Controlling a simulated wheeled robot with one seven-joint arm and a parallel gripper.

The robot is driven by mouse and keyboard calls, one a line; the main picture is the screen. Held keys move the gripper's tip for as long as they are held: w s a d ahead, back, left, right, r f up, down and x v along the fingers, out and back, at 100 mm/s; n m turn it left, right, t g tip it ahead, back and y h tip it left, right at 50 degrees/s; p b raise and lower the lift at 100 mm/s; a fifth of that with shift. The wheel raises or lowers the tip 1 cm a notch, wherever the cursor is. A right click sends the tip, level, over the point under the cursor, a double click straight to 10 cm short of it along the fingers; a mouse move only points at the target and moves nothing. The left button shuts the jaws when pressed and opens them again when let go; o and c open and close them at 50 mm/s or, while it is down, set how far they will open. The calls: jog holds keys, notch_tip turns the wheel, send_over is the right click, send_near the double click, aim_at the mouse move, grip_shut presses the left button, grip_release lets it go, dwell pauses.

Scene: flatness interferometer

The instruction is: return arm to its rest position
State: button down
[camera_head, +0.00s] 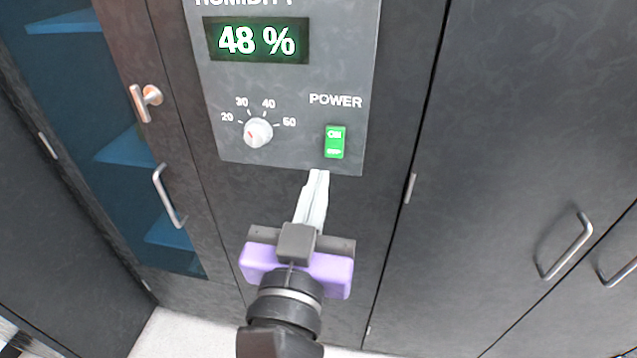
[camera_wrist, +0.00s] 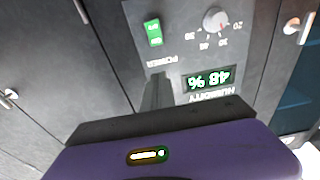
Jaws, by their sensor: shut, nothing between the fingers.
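My gripper (camera_head: 318,175) is shut and empty, with its pale fingers pressed together. In the head view its tips are just below the green power switch (camera_head: 334,142) on the grey humidity panel (camera_head: 290,110). I cannot tell whether they touch the panel. My purple wrist body is at the lower middle of the head view. In the wrist view my gripper (camera_wrist: 158,78) points at the panel, which appears upside down, with the green switch (camera_wrist: 153,32) close to the fingertips.
The panel has a lit display (camera_head: 256,40) reading 48 % and a round knob (camera_head: 258,132). A glass-fronted cabinet with a handle (camera_head: 168,196) is at left. Dark cabinet doors with a bar handle (camera_head: 566,247) are at right. Light floor shows below.

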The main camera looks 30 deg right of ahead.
dwell(0.4)
jog(key=w+a+r+n+t+y, duration=0.2)
jog(key=a+n+t+y, duration=0.1)
jog(key=a+n+y, duration=0.15)
jog(key=s+a+f+n+y, duration=0.2)
jog(key=a+f+n+y, duration=0.15)
jog(key=f+y, duration=0.2)
jog(key=s+a+f+n+y, duration=0.2)
jog(key=s+f+n+y, duration=0.1)
jog(key=f+n+y, duration=0.25)
jog(key=s+d+f+m+g+h, duration=0.1)
jog(key=s+d+f, duration=0.3)
jog(key=s, duration=0.4)
jog(key=s+d+f+m+g+h, duration=0.1)
jog(key=s+d+f+m, duration=0.2)
jog(key=s, duration=0.5)
jog(key=s+d+f+m+g+h, duration=0.1)
jog(key=s+d+f+m+h, duration=0.1)
jog(key=s+d+f, duration=0.4)
jog(key=s+d, duration=0.1)
jog(key=s, duration=0.2)
jog(key=shift+d+g, duration=0.3)
jog(key=shift+g, duration=0.1)
